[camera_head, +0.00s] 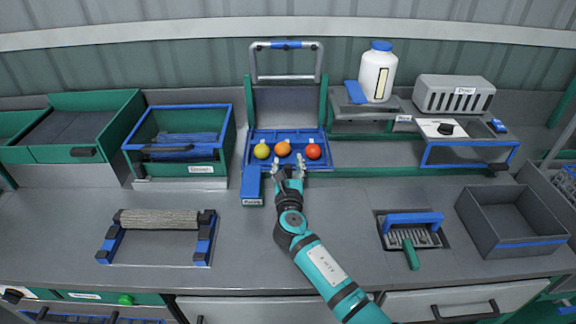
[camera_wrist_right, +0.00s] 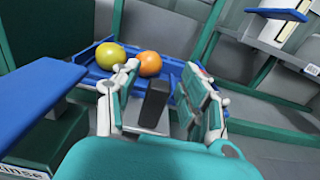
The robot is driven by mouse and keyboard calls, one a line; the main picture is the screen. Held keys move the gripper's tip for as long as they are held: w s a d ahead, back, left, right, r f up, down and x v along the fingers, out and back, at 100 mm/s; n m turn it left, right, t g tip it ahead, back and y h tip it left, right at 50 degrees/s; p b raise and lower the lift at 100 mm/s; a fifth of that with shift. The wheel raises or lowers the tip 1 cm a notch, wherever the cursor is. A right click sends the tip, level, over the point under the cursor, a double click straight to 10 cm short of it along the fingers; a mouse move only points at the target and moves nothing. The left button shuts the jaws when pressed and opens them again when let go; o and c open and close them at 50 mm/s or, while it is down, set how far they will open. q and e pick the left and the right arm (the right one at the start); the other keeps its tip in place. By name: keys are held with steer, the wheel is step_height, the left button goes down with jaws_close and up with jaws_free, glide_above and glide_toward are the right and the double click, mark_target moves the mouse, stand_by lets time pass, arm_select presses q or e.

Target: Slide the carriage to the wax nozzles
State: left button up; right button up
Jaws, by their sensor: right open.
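The carriage, a blue tray (camera_head: 325,162), holds a yellow, an orange and a red tomato (camera_head: 313,151) in a row. It stands under a tall frame at the back centre. My right gripper (camera_head: 288,165) is at its front edge, open. In the wrist view, a dark upright handle (camera_wrist_right: 155,103) stands between the spread fingers of that gripper (camera_wrist_right: 160,92); contact cannot be told. The yellow and orange tomatoes show behind it. To the right, a white bottle (camera_head: 379,72) stands on a grey housing (camera_head: 366,112); no nozzles can be made out. My left gripper is out of view.
A green rail (camera_head: 400,171) runs right from the carriage, past a dryer box (camera_head: 453,95) and a knobbed panel (camera_head: 445,128). A blue rinse block (camera_head: 252,186) is just left of my gripper. A grey bin (camera_head: 512,222) and brush tray (camera_head: 410,230) are at right.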

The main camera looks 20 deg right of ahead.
steer(key=shift+c, duration=0.2)
jaws_close()
stand_by(0.3)
steer(key=shift+s+d, duration=0.1)
steer(key=shift+d, duration=0.4)
steer(key=s+d+p, duration=0.1)
steer(key=d, duration=0.2)
steer(key=s+d+p, duration=0.1)
steer(key=d, duration=0.3)
steer(key=s+d+p, duration=0.1)
steer(key=d, duration=0.3)
steer(key=shift+s+d, duration=0.15)
steer(key=shift+d, duration=0.05)
steer(key=s+d, duration=0.1)
steer(key=d, duration=0.3)
steer(key=s+d, duration=0.1)
steer(key=d, duration=0.4)
steer(key=s+d+b, duration=0.1)
steer(key=s+d, duration=0.1)
steer(key=d, duration=0.2)
steer(key=shift+d, duration=0.35)
